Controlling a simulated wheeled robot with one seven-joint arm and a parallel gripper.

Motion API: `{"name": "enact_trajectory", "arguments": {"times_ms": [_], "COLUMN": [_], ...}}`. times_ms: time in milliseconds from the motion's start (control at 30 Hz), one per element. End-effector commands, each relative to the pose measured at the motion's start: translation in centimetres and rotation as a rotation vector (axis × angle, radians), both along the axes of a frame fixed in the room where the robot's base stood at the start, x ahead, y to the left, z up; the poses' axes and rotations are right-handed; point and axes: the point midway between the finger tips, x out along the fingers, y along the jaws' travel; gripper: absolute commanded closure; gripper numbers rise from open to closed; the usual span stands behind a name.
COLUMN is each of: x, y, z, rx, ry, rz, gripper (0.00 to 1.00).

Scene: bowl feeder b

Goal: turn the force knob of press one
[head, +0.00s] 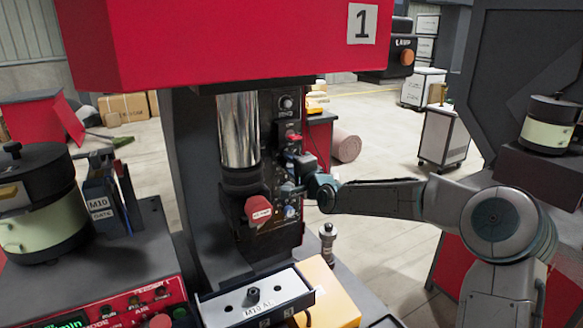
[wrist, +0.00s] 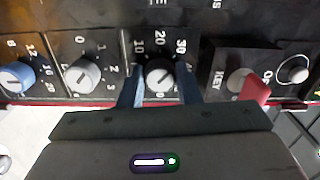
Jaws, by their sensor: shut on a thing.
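Press one (head: 220,45) is the red-topped machine with a "1" label in the head view. Its dark control panel (head: 275,110) stands behind the shiny ram. In the wrist view, a black knob (wrist: 160,76) with a light pointer line sits on a scale marked 10, 20 and 30. I cannot read a force label on it. My gripper (wrist: 160,86) has one finger on each side of this knob and is shut on it. In the head view, my gripper (head: 300,183) reaches the panel from the right, and the held knob cannot be made out.
Beside the held knob are a grey knob (wrist: 83,76), a blue knob (wrist: 17,77) and a red key switch (wrist: 254,89). A white block labelled M10 A2 (head: 255,297) lies in front. Floor is open behind the arm.

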Motion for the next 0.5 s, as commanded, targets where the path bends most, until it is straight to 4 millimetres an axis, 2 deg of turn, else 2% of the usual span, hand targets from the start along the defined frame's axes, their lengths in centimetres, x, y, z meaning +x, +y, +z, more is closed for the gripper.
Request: {"name": "enact_trajectory", "arguments": {"times_ms": [500], "x": [0.08], "y": [-0.13], "z": [0.1], "rx": [0.075], "ry": [0.048], "rz": [-0.003], "gripper": [0.92]}}
